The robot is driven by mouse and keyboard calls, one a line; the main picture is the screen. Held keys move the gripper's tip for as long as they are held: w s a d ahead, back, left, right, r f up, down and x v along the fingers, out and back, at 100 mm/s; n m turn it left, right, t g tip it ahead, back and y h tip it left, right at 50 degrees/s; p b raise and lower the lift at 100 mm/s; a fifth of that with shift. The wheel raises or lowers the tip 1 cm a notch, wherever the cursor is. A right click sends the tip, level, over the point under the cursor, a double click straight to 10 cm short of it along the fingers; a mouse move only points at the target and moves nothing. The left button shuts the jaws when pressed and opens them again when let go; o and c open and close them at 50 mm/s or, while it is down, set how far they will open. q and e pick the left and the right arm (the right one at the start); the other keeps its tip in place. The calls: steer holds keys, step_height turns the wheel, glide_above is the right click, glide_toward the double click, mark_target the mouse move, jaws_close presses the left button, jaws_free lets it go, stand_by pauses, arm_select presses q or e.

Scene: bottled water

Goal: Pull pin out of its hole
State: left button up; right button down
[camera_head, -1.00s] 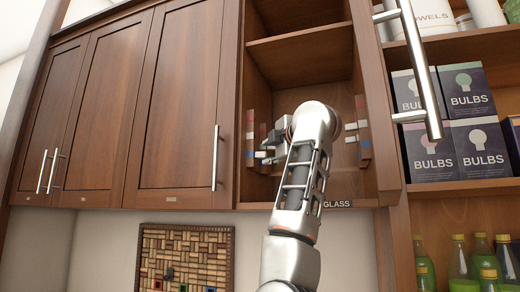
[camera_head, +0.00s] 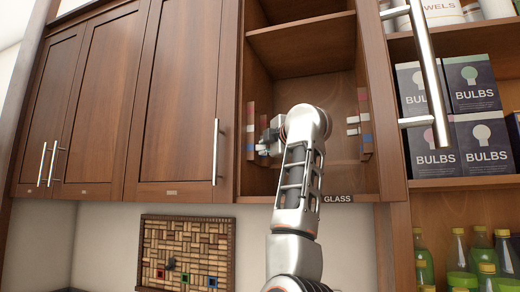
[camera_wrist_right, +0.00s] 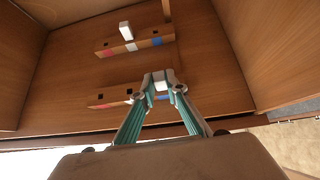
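A white pin (camera_wrist_right: 161,79) sits at the near wooden strip on the left inner wall of the open cabinet. The strip (camera_wrist_right: 101,105) has dark holes and red, white and blue patches. My right gripper (camera_wrist_right: 162,83) reaches this pin with its fingertips on both sides, close together, and appears shut on it. In the head view my right gripper (camera_head: 268,147) is by the left inner wall, partly hidden by my arm. How deep the pin sits in its hole is hidden. My left gripper is in neither view.
Another strip (camera_wrist_right: 106,52) behind holds a second white pin (camera_wrist_right: 126,31). The right inner wall has a strip with light pegs (camera_head: 353,126). A shelf (camera_head: 300,46) is above. A door handle (camera_head: 427,70) juts out at right, near bulb boxes (camera_head: 433,150).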

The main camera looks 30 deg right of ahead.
steer(key=shift+d+f, duration=0.1)
steer(key=shift+f, duration=0.05)
steer(key=shift+s+d+f+b, duration=0.1)
steer(key=shift+s+d+b, duration=0.5)
steer(key=shift+s+b, duration=0.2)
steer(key=s+a+b, duration=0.3)
steer(key=s+b, duration=0.1)
steer(key=s, duration=0.1)
steer(key=shift+a, duration=0.35)
stand_by(0.4)
stand_by(0.4)
